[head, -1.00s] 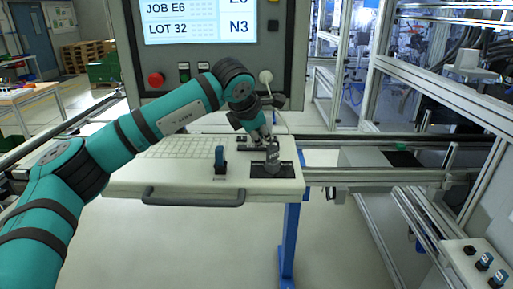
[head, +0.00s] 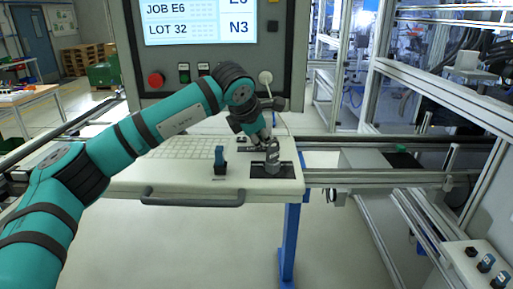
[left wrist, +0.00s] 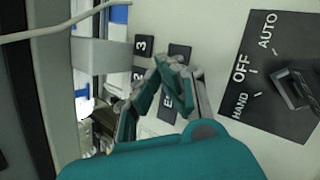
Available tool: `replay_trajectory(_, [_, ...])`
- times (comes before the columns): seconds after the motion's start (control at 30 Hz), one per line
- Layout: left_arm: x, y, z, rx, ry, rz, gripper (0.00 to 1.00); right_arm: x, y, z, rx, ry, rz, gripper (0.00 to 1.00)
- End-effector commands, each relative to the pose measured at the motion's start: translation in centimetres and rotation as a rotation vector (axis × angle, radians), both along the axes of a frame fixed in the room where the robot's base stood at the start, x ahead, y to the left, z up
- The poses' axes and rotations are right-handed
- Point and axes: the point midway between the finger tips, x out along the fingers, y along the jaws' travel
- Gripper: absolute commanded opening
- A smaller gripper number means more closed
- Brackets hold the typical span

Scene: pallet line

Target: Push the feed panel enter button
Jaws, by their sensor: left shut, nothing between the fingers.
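The feed panel (head: 180,182) is a pale, sloping console in the head view. My left gripper (head: 268,145) is over its right part, just behind the selector knob. In the left wrist view my left gripper (left wrist: 172,65) is shut and empty, in front of the dark keys. A dark key with a letter E (left wrist: 166,103), apparently the enter button, shows between and behind the fingers, mostly hidden. A key marked 3 (left wrist: 143,45) and a partly covered dark key (left wrist: 180,51) are beside the fingertips. I cannot tell whether the fingers touch a key. My right gripper is out of view.
A HAND/OFF/AUTO selector plate (left wrist: 262,65) with its knob is close to the right of the fingers. A blue-topped switch (head: 220,160) and a keyboard (head: 185,148) are on the panel. A screen cabinet (head: 215,75) stands behind. A grey handle (head: 193,199) runs along the front.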

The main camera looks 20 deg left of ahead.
Motion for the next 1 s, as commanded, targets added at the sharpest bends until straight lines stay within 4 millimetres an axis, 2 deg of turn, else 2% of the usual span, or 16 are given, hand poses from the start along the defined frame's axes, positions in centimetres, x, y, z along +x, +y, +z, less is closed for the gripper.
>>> replay_trajectory(0.4, [0.0, 0.1, 1.7, 0.001, 0.002, 0.000, 0.00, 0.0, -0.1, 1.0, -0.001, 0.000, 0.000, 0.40])
replay_trajectory(0.77, [0.0, 0.1, 1.9, 0.000, 0.001, 0.000, 0.00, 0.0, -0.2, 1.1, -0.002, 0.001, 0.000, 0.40])
replay_trajectory(1.0, [0.1, 0.1, 3.9, -0.001, 0.000, 0.001, 0.00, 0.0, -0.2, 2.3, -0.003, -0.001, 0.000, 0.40])
